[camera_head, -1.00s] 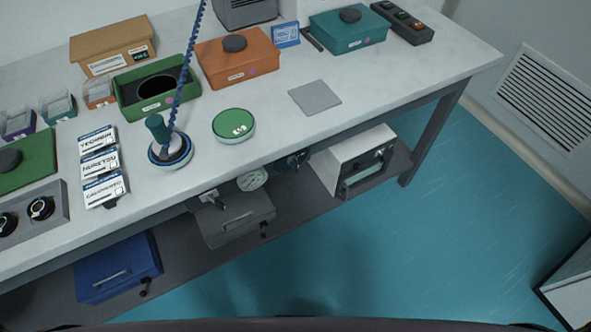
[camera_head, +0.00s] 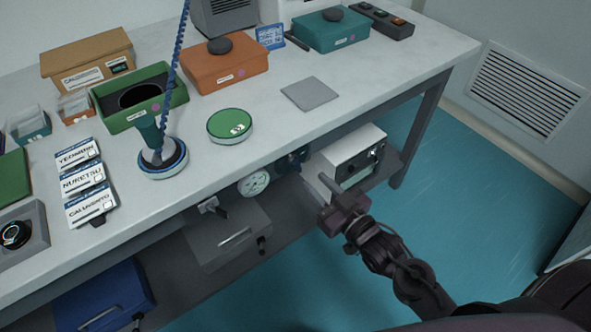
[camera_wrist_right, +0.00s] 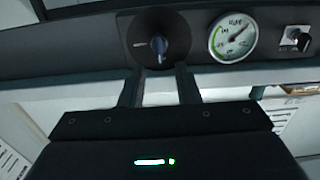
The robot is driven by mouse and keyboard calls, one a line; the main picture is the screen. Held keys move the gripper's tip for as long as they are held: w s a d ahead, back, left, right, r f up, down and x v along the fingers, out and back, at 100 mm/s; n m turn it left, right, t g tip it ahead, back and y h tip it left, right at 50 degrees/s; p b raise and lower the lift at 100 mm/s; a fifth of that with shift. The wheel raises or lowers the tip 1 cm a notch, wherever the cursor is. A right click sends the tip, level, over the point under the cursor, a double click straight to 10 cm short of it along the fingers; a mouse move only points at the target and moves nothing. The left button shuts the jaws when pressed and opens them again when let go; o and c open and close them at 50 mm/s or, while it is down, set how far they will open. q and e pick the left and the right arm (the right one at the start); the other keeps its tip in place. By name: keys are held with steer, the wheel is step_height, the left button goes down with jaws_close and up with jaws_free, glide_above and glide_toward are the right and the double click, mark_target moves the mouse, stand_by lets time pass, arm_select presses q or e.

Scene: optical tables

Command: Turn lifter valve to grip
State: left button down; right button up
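The lifter valve (camera_head: 292,158) is a dark round knob with a blue handle under the table's front edge. In the right wrist view, the valve (camera_wrist_right: 155,40) is straight ahead, its handle pointing down in the picture. My right gripper (camera_head: 324,188) is in front of and below the table edge, to the right of the valve. In the right wrist view, its two fingers (camera_wrist_right: 159,88) are apart with nothing between them, short of the valve. The lifter (camera_head: 163,160), with a green handle and a blue coiled hose, stands on the table. My left gripper is not in view.
A pressure gauge (camera_head: 254,183) and a small switch (camera_head: 213,205) sit beside the valve under the edge. A white device (camera_head: 345,158) stands on the lower shelf near my right gripper. A green round lid (camera_head: 230,125) and grey pad (camera_head: 310,93) lie on the table.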

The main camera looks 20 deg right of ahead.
mark_target(301, 167)
steer(key=x, duration=0.7)
steer(key=shift+d+f, duration=0.1)
steer(key=shift+s, duration=0.1)
jaws_close()
